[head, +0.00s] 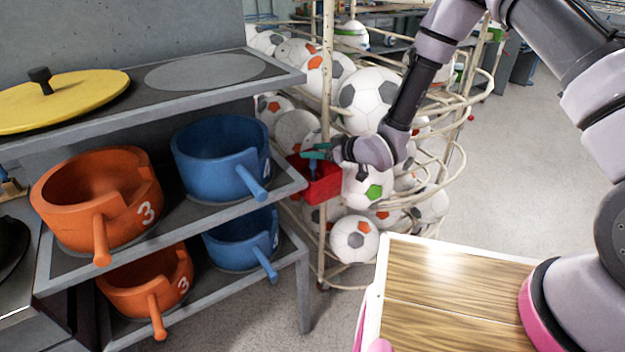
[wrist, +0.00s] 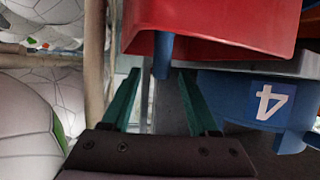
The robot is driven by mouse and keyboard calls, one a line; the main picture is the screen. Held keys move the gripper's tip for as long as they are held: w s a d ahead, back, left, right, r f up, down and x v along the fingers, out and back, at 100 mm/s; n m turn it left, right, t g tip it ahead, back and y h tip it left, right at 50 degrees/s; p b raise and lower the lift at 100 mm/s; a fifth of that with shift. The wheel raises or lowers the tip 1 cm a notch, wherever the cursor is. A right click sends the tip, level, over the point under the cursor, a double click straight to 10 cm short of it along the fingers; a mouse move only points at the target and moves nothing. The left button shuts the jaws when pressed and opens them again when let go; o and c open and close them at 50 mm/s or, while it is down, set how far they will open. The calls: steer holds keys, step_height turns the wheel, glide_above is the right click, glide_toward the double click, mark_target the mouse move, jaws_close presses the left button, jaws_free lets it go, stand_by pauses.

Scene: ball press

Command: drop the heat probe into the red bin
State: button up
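The red bin (head: 322,188) hangs beside the wire ball rack in the head view. It also fills the upper middle of the wrist view (wrist: 215,35). A slim blue piece, apparently the heat probe (head: 313,169), shows inside the bin, below my gripper (head: 318,151). In the wrist view a blue rod (wrist: 162,56) stands against the bin's edge, between and beyond the fingertips. My gripper's two green fingers (wrist: 160,75) are spread, with clear gaps either side of the rod. The probe's lower part is hidden.
The ball rack (head: 327,60) is full of soccer balls (head: 370,100). A grey shelf (head: 290,190) left of the bin holds orange pots (head: 95,195) and blue pots (head: 215,155). A wooden-topped surface (head: 445,290) is in front. Open floor lies at right.

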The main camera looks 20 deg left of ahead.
steer(key=v, duration=1)
steer(key=shift+s+d+r, duration=0.15)
steer(key=shift+d+r, duration=0.05)
steer(key=shift+d, duration=0.05)
